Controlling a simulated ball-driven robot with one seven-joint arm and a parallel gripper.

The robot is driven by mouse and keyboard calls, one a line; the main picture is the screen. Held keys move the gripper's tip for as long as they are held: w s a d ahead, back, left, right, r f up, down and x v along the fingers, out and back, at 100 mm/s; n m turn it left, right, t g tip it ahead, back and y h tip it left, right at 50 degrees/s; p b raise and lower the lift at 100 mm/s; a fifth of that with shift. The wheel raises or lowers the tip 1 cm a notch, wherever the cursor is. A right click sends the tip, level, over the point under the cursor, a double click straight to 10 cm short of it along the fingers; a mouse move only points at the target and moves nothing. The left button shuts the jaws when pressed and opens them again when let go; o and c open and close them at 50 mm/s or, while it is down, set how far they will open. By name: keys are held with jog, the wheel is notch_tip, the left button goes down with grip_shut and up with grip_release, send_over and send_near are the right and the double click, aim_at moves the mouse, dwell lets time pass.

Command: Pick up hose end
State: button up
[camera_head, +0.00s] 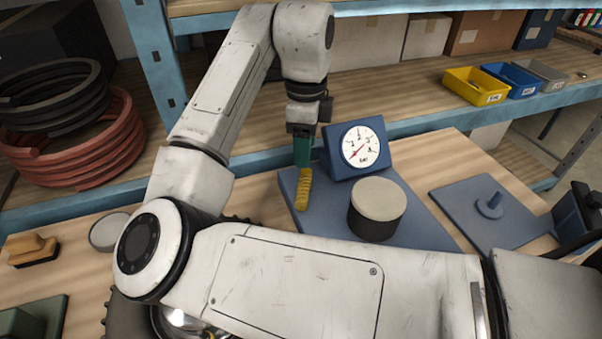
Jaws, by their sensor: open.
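A yellow ribbed hose piece (304,190), which looks like the hose end, stands at the left side of a blue base plate (429,225). A teal part (303,152) sits directly above it, in line with it. My gripper (302,132) is dark, points down and is right at the top of the teal part. It is open; its fingertips are small and partly merged with the teal part, so I cannot tell whether they touch it. A blue gauge box with a white dial (361,147) stands just to the right.
A dark cylinder with a beige top (377,200) stands on the plate. Another blue plate with a peg (489,208) lies right. Coiled hoses (75,140) are at the left. A shelf beam (420,120) runs behind. My arm hides much of the front bench.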

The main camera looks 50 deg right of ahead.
aim_at(304, 171)
jog(key=shift+w+d+f+p, duration=0.1)
jog(key=shift+f+p, duration=0.3)
jog(key=shift+f, duration=1.6)
jog(key=shift+w+f+p, duration=0.1)
jog(key=shift+f+p, duration=0.3)
jog(key=shift+f, duration=1.6)
jog(key=shift+c, duration=0.3)
grip_shut()
